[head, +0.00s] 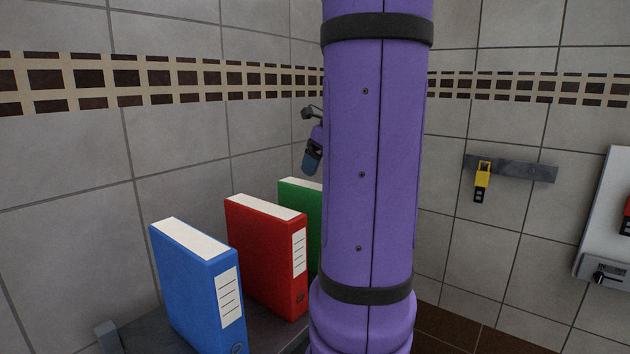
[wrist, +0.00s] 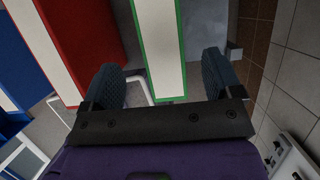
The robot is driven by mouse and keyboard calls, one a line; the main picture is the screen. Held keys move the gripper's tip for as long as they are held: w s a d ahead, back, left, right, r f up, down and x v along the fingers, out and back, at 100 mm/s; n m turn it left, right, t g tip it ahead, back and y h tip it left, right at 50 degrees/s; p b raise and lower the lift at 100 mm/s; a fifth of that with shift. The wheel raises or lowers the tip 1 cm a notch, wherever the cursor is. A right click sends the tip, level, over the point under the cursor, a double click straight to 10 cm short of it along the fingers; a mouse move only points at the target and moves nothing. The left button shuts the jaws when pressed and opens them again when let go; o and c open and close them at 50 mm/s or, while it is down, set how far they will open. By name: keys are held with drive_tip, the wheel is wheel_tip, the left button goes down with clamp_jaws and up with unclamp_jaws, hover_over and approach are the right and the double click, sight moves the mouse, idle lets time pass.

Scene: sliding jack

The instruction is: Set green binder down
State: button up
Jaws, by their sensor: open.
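The green binder (head: 299,206) stands upright behind and to the right of the red binder, its right part and base hidden by my arm. In the wrist view the green binder (wrist: 161,52) shows its white page edge with a green border. My gripper (wrist: 159,80) is open, with one dark finger on each side of the green binder and a visible gap on both sides. In the head view only part of my gripper (head: 312,150) shows, above the green binder and beside my purple arm.
A red binder (head: 267,255) and a blue binder (head: 198,285) stand in a row with the green one on a dark grey shelf (head: 143,337). Tiled walls close off the back. A rail (head: 530,171) with a yellow tool (head: 482,178) is at right.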

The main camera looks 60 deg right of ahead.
drive_tip(key=shift+v, duration=1.2)
drive_tip(key=w+a+n, duration=0.2)
drive_tip(key=a+n, duration=0.6)
drive_tip(key=a, duration=0.2)
drive_tip(key=w+a+n, duration=0.2)
drive_tip(key=a+n, duration=0.6)
drive_tip(key=a, duration=0.3)
drive_tip(key=s+a+f+n, duration=0.1)
drive_tip(key=s+a+n, duration=0.3)
drive_tip(key=a+n, duration=0.3)
drive_tip(key=s+a+f+n, duration=0.2)
drive_tip(key=s+a+n, duration=0.2)
drive_tip(key=a+n, duration=0.4)
drive_tip(key=n, duration=0.6)
drive_tip(key=shift+s+a+t, duration=0.25)
drive_tip(key=shift+t, duration=0.15)
drive_tip(key=shift+c, duration=0.5)
